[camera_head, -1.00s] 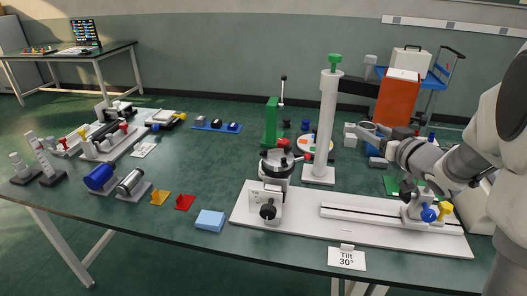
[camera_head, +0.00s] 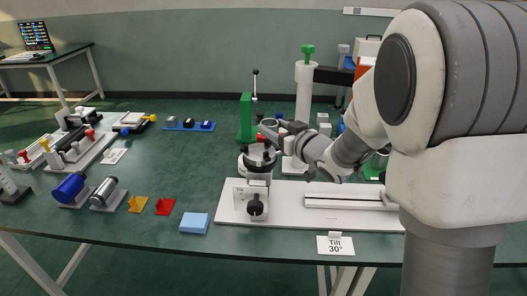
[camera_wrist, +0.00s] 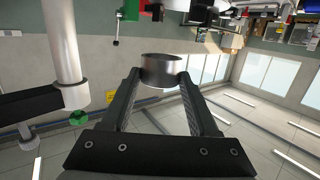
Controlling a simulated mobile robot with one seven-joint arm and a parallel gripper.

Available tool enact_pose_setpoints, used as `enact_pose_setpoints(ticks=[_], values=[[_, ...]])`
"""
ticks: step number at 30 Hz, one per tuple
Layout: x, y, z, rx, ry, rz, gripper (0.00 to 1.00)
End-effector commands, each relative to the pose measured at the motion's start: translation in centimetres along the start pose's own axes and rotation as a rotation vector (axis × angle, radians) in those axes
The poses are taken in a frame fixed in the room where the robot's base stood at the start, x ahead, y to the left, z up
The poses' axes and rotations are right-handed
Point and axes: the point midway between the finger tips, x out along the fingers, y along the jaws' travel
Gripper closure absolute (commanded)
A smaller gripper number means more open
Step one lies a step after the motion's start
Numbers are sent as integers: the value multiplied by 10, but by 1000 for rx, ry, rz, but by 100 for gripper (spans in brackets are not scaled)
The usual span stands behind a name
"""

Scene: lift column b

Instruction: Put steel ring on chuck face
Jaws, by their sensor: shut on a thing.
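The steel ring (camera_wrist: 162,70) is a short grey metal cylinder between the two dark fingertips in the wrist view. My gripper (camera_wrist: 160,78) is shut on it. In the head view my gripper (camera_head: 272,128) is up above the chuck, close to it in the picture, and the ring (camera_head: 268,123) is small at its tip. The chuck face (camera_head: 258,157) is a dark round top on a white tilting stand with a black knob, on a white base plate (camera_head: 290,213). The gap between ring and chuck is hard to judge.
A white column (camera_head: 304,100) with a green knob and a dark side arm stands right behind the gripper. A green post (camera_head: 246,117) stands behind the chuck. A light blue block (camera_head: 195,223) lies left of the base plate. My arm hides the right side.

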Motion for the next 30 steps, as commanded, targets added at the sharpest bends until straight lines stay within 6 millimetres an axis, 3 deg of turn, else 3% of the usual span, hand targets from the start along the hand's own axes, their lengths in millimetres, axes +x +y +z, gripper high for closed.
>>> enact_pose_setpoints(ticks=[6, 10, 17, 29, 30], values=[[12, -24, 14, 0, 1, 0, 100], [13, -25, 22, 0, -2, 2, 100], [18, -25, 54, -1, -2, 2, 100], [18, -25, 58, -2, 2, 2, 100], [18, -25, 58, -2, 0, 2, 36]])
